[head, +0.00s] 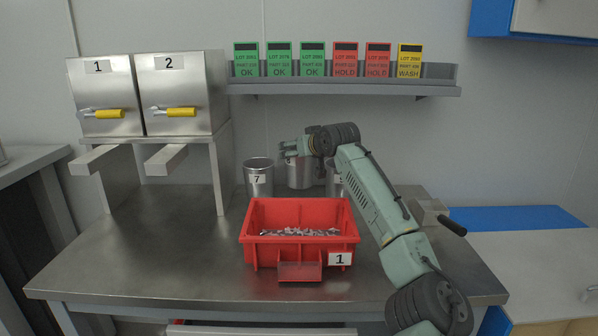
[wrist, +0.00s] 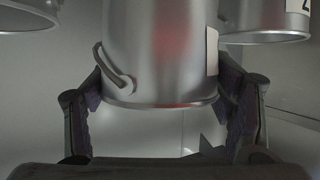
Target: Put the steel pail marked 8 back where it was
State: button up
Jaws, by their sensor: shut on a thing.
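The steel pail marked 8 (head: 299,177) is at the back of the steel table, between two other pails. Its label is partly covered by my gripper (head: 297,148), which is shut on it near the rim. In the wrist view the pail (wrist: 155,55) fills the middle, with my fingers (wrist: 160,100) on both sides, its wire handle at left and a white label edge at right. Its base looks slightly higher in the head view than that of the pail marked 7 (head: 259,181). I cannot tell whether it touches the table.
Another pail (head: 334,183) stands to the right, partly behind my arm. A red bin marked 1 (head: 300,254) with small metal parts stands in front. Two steel hoppers (head: 148,95) stand at left. A shelf with lot cards (head: 345,88) hangs above. The front-left table is clear.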

aim_at(300, 165)
jog(key=shift+a+f, duration=0.1)
jog(key=shift+f, duration=2.3)
jog(key=shift+f, duration=0.15)
jog(key=o, duration=1.5)
jog(key=shift+o, duration=0.3)
